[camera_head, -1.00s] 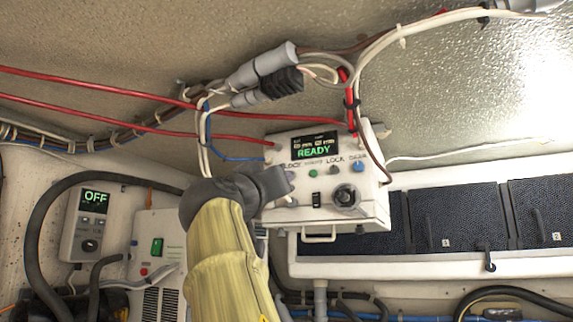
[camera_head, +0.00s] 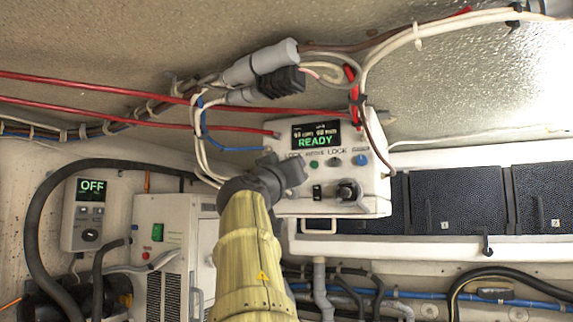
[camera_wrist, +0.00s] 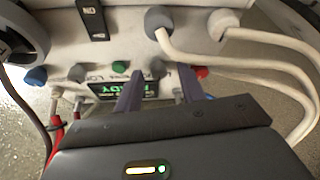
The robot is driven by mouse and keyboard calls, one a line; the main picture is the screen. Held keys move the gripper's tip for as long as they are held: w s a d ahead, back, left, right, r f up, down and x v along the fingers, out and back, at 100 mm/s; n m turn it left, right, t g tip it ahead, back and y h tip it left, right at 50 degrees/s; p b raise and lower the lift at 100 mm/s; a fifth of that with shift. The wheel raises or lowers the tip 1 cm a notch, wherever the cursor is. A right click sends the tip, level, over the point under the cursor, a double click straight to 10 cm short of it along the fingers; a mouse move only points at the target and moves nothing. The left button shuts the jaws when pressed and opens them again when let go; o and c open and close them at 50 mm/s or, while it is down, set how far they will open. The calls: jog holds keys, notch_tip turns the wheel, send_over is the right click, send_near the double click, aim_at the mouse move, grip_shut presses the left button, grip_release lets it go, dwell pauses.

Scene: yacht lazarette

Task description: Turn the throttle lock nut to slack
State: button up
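A white control box (camera_head: 283,207) with a green READY display (camera_head: 317,135) hangs on the wall. Its face has small knobs in a row: green (camera_head: 314,164), grey (camera_head: 336,161) and blue (camera_head: 360,159). A large dark dial (camera_head: 348,190) sits below. LOCK labels show, but I cannot tell which knob is the throttle lock nut. My gripper (camera_head: 297,168) is at the left end of this row. In the upside-down wrist view my gripper's fingers (camera_wrist: 160,80) are apart, with a small grey knob (camera_wrist: 157,68) between their tips. I cannot tell whether they touch it.
A black switch (camera_head: 317,190) is on the box face. In the wrist view, a grey cable plug (camera_wrist: 160,20) and a white one (camera_wrist: 222,22) are close to my gripper. Red wires (camera_head: 190,128) run left of the box. An OFF unit (camera_head: 84,215) stands far left.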

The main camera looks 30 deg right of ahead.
jog(key=shift+s, duration=0.1)
jog(key=shift+c, duration=0.8)
grip_shut()
